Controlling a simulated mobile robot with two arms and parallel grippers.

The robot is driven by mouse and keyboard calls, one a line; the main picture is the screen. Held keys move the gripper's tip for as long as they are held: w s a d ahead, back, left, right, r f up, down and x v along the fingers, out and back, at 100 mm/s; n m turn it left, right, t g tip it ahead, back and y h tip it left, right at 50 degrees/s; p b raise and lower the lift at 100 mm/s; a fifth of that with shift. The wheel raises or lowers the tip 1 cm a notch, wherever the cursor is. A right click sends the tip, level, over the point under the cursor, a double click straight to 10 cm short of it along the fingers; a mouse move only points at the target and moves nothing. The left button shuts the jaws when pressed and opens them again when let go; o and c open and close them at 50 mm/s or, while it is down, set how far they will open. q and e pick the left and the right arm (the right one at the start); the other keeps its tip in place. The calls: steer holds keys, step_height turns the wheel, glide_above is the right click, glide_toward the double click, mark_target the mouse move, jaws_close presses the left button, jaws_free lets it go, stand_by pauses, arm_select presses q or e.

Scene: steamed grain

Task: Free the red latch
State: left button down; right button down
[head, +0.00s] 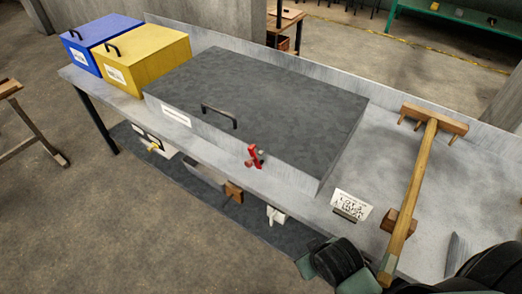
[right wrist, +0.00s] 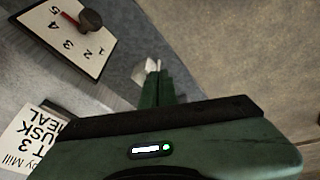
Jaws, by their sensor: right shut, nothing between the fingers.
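The red latch (head: 254,157) sits on the front face of the large dark grey box (head: 270,100), low and right of its black handle (head: 220,116). I cannot make out how the latch is fastened. My right gripper shows in the right wrist view (right wrist: 157,78) with its dark green fingers together and nothing between them. In the head view, my right arm is at the bottom right, in front of the table edge and well apart from the latch. The latch does not show in the right wrist view. My left gripper is in neither view.
A blue box (head: 90,45) and a yellow box (head: 140,60) stand at the table's left end. A wooden rake (head: 424,160) and a lot card (head: 351,205) are at the right. A numbered dial plate (right wrist: 65,40) shows in the wrist view. A shelf lies below.

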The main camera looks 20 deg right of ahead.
steer(key=w+d+r+n+t+h, duration=0.1)
steer(key=w+d+r+n+t, duration=0.1)
steer(key=w+r+t, duration=0.45)
steer(key=w+d+r+n+t+h, duration=0.1)
steer(key=w+d+r+n, duration=0.2)
steer(key=r, duration=0.6)
steer(key=w+d+r+n+t+h, duration=0.1)
steer(key=w+d+r+t, duration=0.1)
steer(key=w+r+t, duration=0.4)
steer(key=w+a+r+n+y, duration=0.3)
steer(key=a+r+n+y, duration=1.05)
steer(key=n, duration=0.95)
steer(key=d+f+n+g+h, duration=0.3)
steer(key=d+f+n+g, duration=0.6)
steer(key=f+n, duration=0.3)
steer(key=shift+w+f+g+h, duration=0.35)
steer(key=shift+w+f+g, duration=0.1)
steer(key=shift+f, duration=0.15)
